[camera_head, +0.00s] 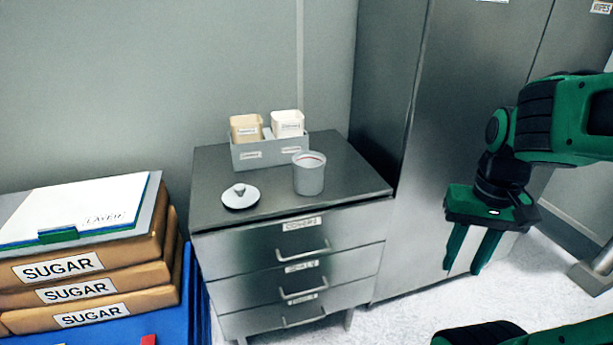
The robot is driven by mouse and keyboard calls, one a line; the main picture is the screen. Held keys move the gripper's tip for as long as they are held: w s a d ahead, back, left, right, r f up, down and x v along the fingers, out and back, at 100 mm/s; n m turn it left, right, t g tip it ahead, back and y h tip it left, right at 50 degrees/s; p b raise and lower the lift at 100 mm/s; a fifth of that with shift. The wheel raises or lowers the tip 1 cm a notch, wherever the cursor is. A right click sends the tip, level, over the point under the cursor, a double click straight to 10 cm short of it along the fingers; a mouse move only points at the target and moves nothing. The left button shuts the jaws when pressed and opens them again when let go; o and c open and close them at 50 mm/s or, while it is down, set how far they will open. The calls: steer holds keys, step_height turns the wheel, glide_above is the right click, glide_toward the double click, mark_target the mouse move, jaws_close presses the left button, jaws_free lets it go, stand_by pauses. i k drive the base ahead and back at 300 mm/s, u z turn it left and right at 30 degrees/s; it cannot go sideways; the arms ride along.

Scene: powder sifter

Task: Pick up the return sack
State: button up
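I see no sack labelled as the return sack. Several brown sacks marked SUGAR (130,270) lie stacked at the left on a blue base (193,300). A white sheet or board (75,212) with a green-blue edge and the word LAYER lies on top of the stack. My gripper (463,268) hangs at the right in front of the tall grey cabinet. Its two green fingers point down, apart, with nothing between them. It is well away from the sacks.
A grey drawer cabinet (290,240) stands in the middle. On it are a lid (240,196), a grey cup (309,176) and a grey box (270,151) holding a tan container (246,128) and a white container (288,123). A tall cabinet (455,110) stands behind my gripper.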

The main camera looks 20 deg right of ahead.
mark_target(285, 124)
steer(key=u, duration=0.75)
steer(key=k, duration=0.6)
steer(key=z, duration=0.2)
steer(key=i, duration=1)
